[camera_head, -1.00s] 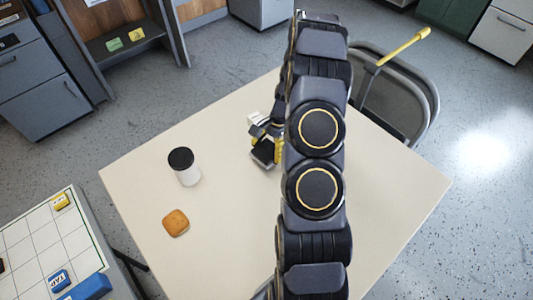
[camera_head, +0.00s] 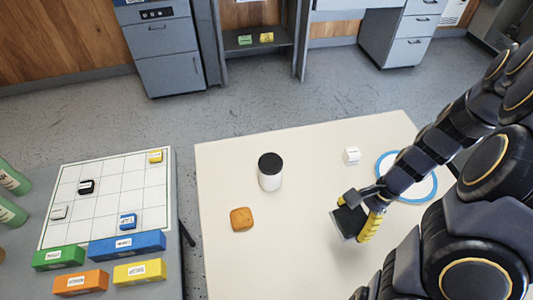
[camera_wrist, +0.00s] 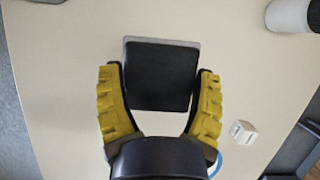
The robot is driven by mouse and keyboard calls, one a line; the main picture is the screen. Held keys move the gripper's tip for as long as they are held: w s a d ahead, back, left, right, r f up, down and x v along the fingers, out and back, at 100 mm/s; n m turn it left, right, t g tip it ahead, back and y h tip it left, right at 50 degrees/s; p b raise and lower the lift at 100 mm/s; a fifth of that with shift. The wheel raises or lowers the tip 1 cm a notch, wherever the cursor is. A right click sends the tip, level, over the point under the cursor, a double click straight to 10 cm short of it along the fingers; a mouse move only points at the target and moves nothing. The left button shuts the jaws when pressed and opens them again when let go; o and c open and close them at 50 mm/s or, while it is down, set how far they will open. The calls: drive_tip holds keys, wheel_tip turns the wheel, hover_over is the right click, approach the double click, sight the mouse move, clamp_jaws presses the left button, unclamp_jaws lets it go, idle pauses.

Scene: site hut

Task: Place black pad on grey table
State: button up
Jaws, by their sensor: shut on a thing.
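The black pad (camera_head: 348,221) is a flat square piece with a grey edge. My gripper (camera_head: 358,218) is shut on it over the cream table, towards its right side in the head view. In the wrist view the pad (camera_wrist: 160,75) sits between my two yellow fingers, with the fingers along its left and right sides. I cannot tell how high it is above the tabletop. The grey table (camera_head: 174,255) stands at the left in the head view, apart from the cream table. A white grid board covers most of its visible top.
The grid board (camera_head: 105,200) carries small blocks, with longer coloured blocks (camera_head: 127,245) in front.

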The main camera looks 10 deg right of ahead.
drive_tip(key=w+a, duration=1.6)
drive_tip(key=w, duration=0.1)
drive_tip(key=w+a+m, duration=0.1)
drive_tip(key=a, duration=2.6)
hover_over(133, 185)
drive_tip(key=s+d, duration=0.1)
drive_tip(key=d, duration=0.1)
wheel_tip(133, 185, down, 8)
drive_tip(key=shift+s+a+r, duration=0.1)
drive_tip(key=shift+w+a+f, duration=0.4)
drive_tip(key=shift+w+f, duration=0.15)
drive_tip(key=shift+f, duration=0.2)
drive_tip(key=shift+w+f, duration=0.1)
drive_tip(key=shift+f, duration=1.6)
